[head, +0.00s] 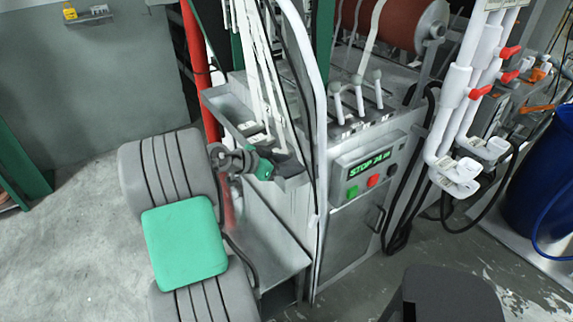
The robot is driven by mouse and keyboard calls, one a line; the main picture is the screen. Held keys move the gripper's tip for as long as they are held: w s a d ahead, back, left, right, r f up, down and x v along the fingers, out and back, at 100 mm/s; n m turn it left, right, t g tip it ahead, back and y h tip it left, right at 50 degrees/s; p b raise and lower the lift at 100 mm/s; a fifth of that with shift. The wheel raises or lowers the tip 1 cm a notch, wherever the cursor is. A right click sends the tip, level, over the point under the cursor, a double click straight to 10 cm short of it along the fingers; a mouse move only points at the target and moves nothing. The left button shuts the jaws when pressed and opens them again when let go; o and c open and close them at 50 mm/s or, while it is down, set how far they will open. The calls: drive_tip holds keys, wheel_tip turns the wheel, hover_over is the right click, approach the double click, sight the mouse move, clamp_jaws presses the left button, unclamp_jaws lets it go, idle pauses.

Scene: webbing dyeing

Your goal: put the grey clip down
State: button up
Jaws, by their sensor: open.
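My gripper (262,165) is at the front of the machine, beside the lower end of a narrow grey metal trough (225,107). It is open, and its dark and green parts overlap the trough's side. I cannot make out the grey clip for certain. Small pale and grey shapes lie in the trough just above my gripper, too small to name. The inside of the jaws is not clear from this angle.
White webbing strands (262,70) hang into the trough. A red post (199,65) stands behind it. White pipes with red valves (455,100) and a blue barrel (545,195) are right. Floor at left is clear.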

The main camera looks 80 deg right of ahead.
drive_tip(key=b+v, duration=0.2)
drive_tip(key=v, duration=1)
drive_tip(key=w+a+f+n+t+y, duration=0.25)
drive_tip(key=w+a+n+t, duration=0.7)
drive_tip(key=w+a, duration=0.65)
drive_tip(key=a+f+n+t+y, duration=0.1)
drive_tip(key=a+f+n+y, duration=0.1)
drive_tip(key=a+n, duration=0.6)
drive_tip(key=a+f+n+y, duration=0.2)
drive_tip(key=a+n, duration=0.7)
drive_tip(key=a, duration=1.3)
drive_tip(key=y, duration=0.2)
drive_tip(key=shift+t+y, duration=0.35)
drive_tip(key=shift+s, duration=0.15)
